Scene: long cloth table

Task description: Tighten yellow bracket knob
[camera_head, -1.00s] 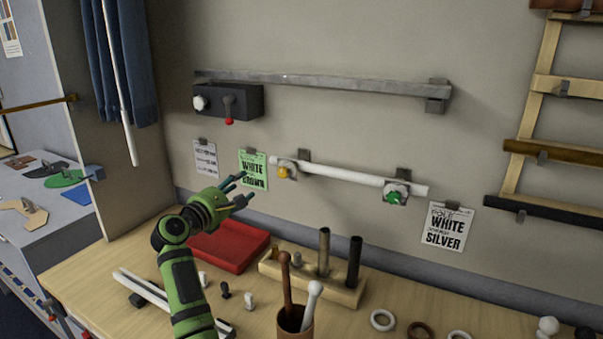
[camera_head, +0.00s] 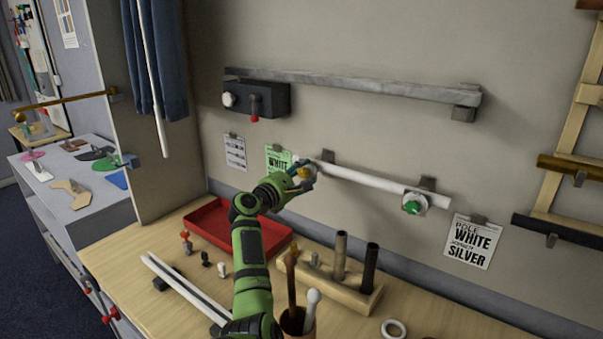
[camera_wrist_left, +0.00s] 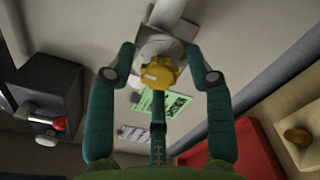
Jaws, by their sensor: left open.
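The yellow bracket knob (camera_head: 302,174) sits on the left wall bracket, at the left end of the white pole (camera_head: 365,180). My left gripper (camera_head: 307,177) is at the knob in the head view. In the left wrist view the yellow knob (camera_wrist_left: 158,74) lies between the spread fingers of the left gripper (camera_wrist_left: 160,78), with the bracket plate (camera_wrist_left: 160,47) behind it. The fingers are open and I see no clear grip on the knob. A green knob (camera_head: 412,207) is on the right bracket. My right gripper is not in view.
A dark box (camera_head: 262,98) with a red-tipped lever is on the wall to the upper left. Below are a red tray (camera_head: 207,238), a wooden block (camera_head: 345,290) with upright tubes and a cup of rods. A grey rail (camera_head: 350,88) runs above.

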